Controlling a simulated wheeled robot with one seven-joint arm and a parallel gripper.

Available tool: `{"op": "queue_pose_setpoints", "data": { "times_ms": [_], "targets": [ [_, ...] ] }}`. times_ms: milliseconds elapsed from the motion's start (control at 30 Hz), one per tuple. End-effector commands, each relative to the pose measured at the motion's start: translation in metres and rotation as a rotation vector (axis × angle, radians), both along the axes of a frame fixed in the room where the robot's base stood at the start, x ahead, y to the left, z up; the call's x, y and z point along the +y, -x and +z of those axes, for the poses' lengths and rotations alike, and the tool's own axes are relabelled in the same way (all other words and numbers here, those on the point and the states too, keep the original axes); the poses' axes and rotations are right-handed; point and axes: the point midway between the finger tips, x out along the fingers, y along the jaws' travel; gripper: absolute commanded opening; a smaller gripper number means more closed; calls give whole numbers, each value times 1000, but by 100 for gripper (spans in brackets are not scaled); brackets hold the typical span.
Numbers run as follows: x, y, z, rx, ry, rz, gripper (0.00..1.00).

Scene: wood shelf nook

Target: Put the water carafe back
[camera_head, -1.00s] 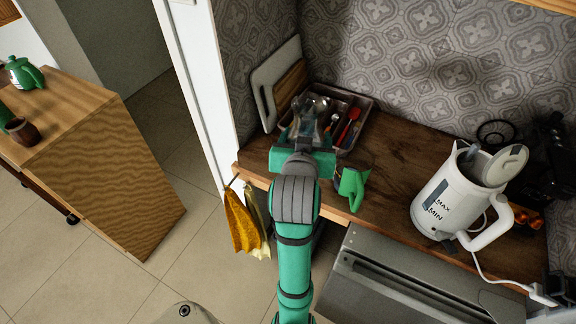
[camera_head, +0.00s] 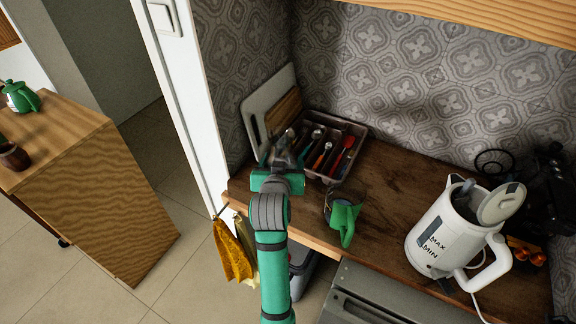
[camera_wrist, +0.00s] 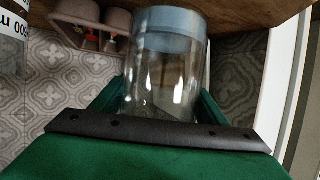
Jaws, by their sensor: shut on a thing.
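The water carafe (camera_wrist: 165,65) is clear glass with a blue-grey band at the end near the counter. My gripper (camera_wrist: 163,100) is shut around it, a green finger on each side, in the wrist view. In the head view my gripper (camera_head: 279,168) is over the left end of the wooden counter (camera_head: 385,185), in front of the cutting boards. There the carafe (camera_head: 284,150) is a small dark glassy shape, mostly hidden by the gripper. I cannot tell whether it touches the counter.
The cutlery tray (camera_head: 357,131) is close right of the gripper. A green-handled jug (camera_head: 343,218) stands near the front edge. White and wooden cutting boards (camera_head: 262,97) lean at the left wall. A white kettle (camera_head: 445,225) stands right. Bare counter lies between jug and kettle.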

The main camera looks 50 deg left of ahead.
Motion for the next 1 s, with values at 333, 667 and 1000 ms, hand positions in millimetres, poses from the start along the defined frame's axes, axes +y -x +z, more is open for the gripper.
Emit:
{"op": "queue_pose_setpoints", "data": {
  "times_ms": [333, 667, 1000],
  "targets": [
    [10, -4, -30, 3, 1, 1, 25],
    [13, -3, -48, -2, -3, 5, 25],
    [15, -1, -51, 0, -2, 8, 84]
  ]
}}
